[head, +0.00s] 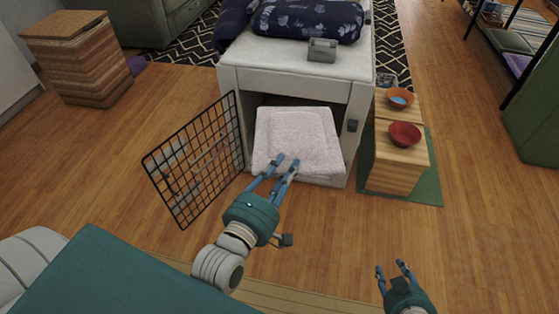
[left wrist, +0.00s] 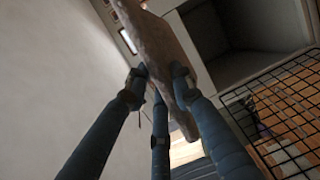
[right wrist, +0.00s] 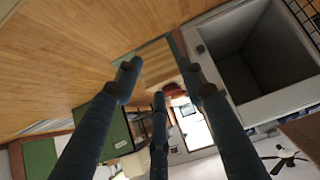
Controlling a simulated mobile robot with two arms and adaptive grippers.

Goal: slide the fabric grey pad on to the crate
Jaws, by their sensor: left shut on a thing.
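The grey fabric pad (head: 298,138) is a light, fluffy square at the open front of the white crate (head: 297,80). Its far part lies in the opening and its near edge sticks out towards me. My left gripper (head: 284,163) is shut on the pad's near edge; the left wrist view shows the pad (left wrist: 160,60) edge-on between the fingers (left wrist: 160,85). The crate's black wire door (head: 195,160) stands swung open to the left. My right gripper (head: 396,270) is open and empty, low at the right, away from the pad. The crate's dark interior also shows in the right wrist view (right wrist: 250,70).
A wooden step stand (head: 398,170) with a red bowl (head: 404,134) and an orange-blue bowl (head: 400,97) stands right of the crate on a green mat (head: 432,180). A dark patterned cushion (head: 310,18) lies on the crate top. Floor before the crate is clear.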

